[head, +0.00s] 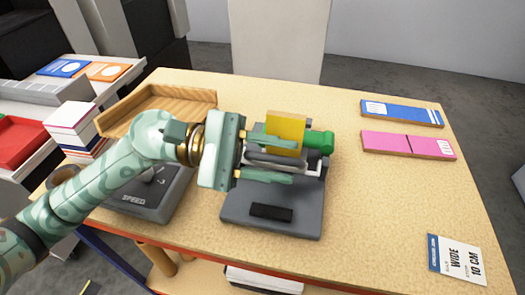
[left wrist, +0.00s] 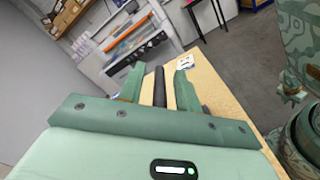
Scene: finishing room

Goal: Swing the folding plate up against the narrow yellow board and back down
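The folding device stands on the table with a grey base (head: 235,212) and a black pad (head: 271,213) near its front edge. The narrow yellow board (head: 286,128) stands upright at its back, with a green knob (head: 320,142) to its right. My left gripper is open, reaching in from the left in front of the yellow board. In the left wrist view a dark bar (left wrist: 159,86) lies between the spread fingertips (left wrist: 158,72), with gaps on both sides. My right gripper is not in view.
A grey unit marked SPEED (head: 140,205) stands left of the device, partly under my arm. A wooden tray (head: 195,97) lies behind it. Blue (head: 400,113) and pink (head: 385,143) strips and a sign card (head: 457,260) lie at right. The table between is clear.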

